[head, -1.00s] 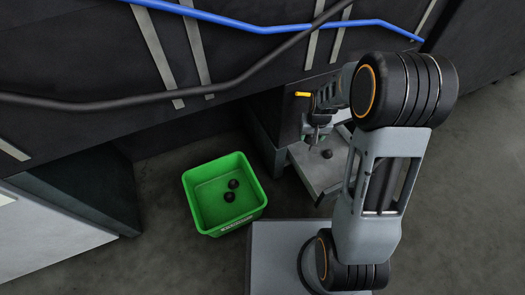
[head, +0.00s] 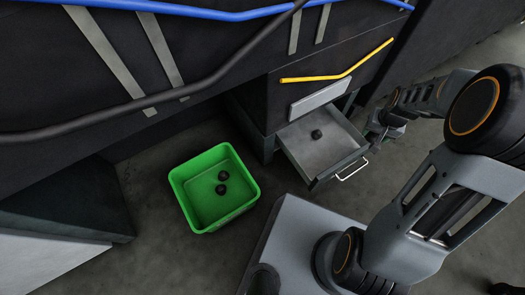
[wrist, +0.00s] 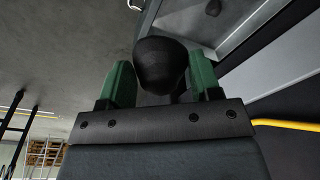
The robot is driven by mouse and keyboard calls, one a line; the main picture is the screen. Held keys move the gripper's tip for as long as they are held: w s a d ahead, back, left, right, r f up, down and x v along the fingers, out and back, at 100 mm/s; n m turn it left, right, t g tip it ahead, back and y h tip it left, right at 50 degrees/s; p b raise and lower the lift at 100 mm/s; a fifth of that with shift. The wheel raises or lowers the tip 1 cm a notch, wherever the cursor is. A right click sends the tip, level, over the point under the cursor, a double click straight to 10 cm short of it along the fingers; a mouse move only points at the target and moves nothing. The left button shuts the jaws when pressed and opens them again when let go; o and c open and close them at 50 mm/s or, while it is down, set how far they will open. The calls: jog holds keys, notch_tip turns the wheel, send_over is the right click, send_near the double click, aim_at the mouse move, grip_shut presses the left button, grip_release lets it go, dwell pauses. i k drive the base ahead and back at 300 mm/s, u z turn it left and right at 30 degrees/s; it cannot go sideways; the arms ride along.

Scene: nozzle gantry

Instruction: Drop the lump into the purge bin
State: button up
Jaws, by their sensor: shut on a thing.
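My gripper (head: 376,138) is just right of the open drawer, beyond its handle, in the head view. In the wrist view its green fingers (wrist: 160,88) are shut on a black rounded lump (wrist: 160,62), which sticks out past the fingertips. I cannot make out this held lump clearly in the head view. The green purge bin (head: 178,195) stands on the floor at the left, apart from my gripper, with two black lumps (head: 222,182) inside.
Another black lump (head: 316,133) lies in the open grey drawer (head: 322,155), which lies between my gripper and the bin. A yellow bar (head: 335,77) runs above the drawer. A dark machine frame with blue and black hoses (head: 180,110) overhangs behind the bin.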

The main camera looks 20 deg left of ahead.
aim_at(234, 209)
jog(key=z, duration=0.25)
jog(key=k, duration=1.15)
jog(key=u, duration=1.95)
jog(key=i, duration=0.5)
jog(key=z, duration=0.1)
